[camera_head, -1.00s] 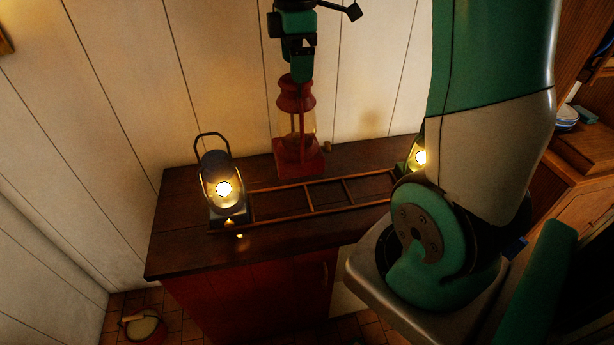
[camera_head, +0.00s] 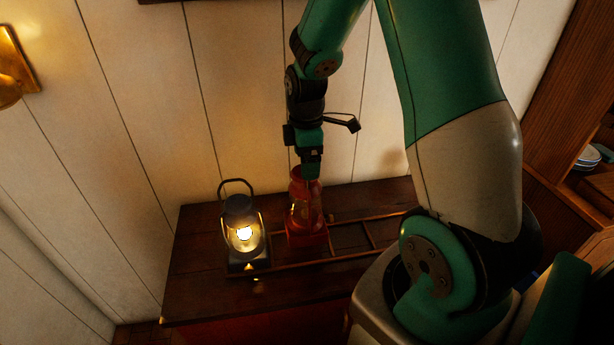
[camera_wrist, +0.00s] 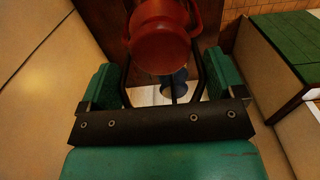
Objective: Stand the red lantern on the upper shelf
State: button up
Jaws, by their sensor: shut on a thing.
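The red lantern (camera_head: 306,222) is upright under my gripper (camera_head: 311,172), which is shut on its top. In the head view it overlaps the left part of a low wooden rail frame on the counter; I cannot tell whether its base touches anything. In the wrist view the lantern's round red top (camera_wrist: 162,45) sits between the fingers of my gripper (camera_wrist: 165,85); its lower part is hidden. I cannot make out the upper shelf for certain; only a dark strip (camera_head: 165,1) shows at the top edge of the head view.
A lit dark lantern (camera_head: 243,232) stands just left of the red one. The wooden counter (camera_head: 195,275) has bare room at its left and front. The rail frame (camera_head: 372,236) runs right towards my arm. A panelled wall is close behind; a brass fitting (camera_head: 15,60) is at upper left.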

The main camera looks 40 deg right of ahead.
aim_at(305, 194)
jog(key=shift+f+p, duration=0.6)
jog(key=shift+f, duration=2.55)
jog(key=o, duration=1.6)
jog(key=shift+f, duration=0.15)
